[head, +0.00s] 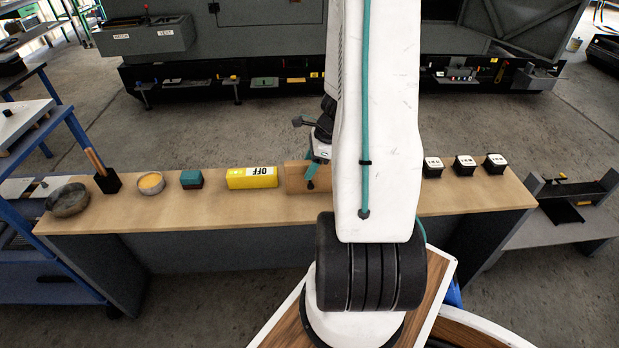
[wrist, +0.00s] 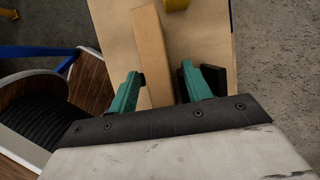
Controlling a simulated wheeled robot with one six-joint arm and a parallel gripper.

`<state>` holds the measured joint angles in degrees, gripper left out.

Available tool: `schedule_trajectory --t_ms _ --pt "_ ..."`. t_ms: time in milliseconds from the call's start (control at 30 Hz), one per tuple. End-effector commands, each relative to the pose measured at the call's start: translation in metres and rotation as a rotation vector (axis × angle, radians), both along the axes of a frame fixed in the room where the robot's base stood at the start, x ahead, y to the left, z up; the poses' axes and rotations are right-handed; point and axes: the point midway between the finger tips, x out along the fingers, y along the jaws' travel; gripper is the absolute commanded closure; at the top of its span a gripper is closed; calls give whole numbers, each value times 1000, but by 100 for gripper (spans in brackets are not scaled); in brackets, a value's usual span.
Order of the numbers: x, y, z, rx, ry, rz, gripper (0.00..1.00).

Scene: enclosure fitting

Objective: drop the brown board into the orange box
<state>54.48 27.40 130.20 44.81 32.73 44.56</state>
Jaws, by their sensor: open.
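The brown board (head: 294,178) stands on the wooden bench, partly behind my arm in the head view. In the wrist view the board (wrist: 150,45) is a long tan bar running between the two teal fingers. My gripper (wrist: 164,72) is open, one finger on each side of the board, with a visible gap on the right side. My gripper (head: 312,174) also shows at the board in the head view, partly hidden by my arm. Whether the fingers touch the board I cannot tell. I see no orange box in either view; my arm hides part of the bench.
On the bench (head: 490,200), left of the board, are a yellow OFF block (head: 252,177), a teal block (head: 191,179), a round tin (head: 151,183), a black holder (head: 107,181) and a dark bowl (head: 67,200). Several white-topped black cubes (head: 465,166) stand at right. A dark block (wrist: 215,78) is beside the right finger.

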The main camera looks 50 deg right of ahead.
Motion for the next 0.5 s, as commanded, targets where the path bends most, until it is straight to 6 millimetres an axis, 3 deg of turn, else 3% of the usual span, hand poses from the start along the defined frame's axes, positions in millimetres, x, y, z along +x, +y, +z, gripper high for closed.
schedule_trajectory --t_ms 133,300,500 --pt "0 0 -2 0 0 0 54" --pt "0 0 -2 0 0 0 100" --pt "0 0 -2 0 0 -1 100"
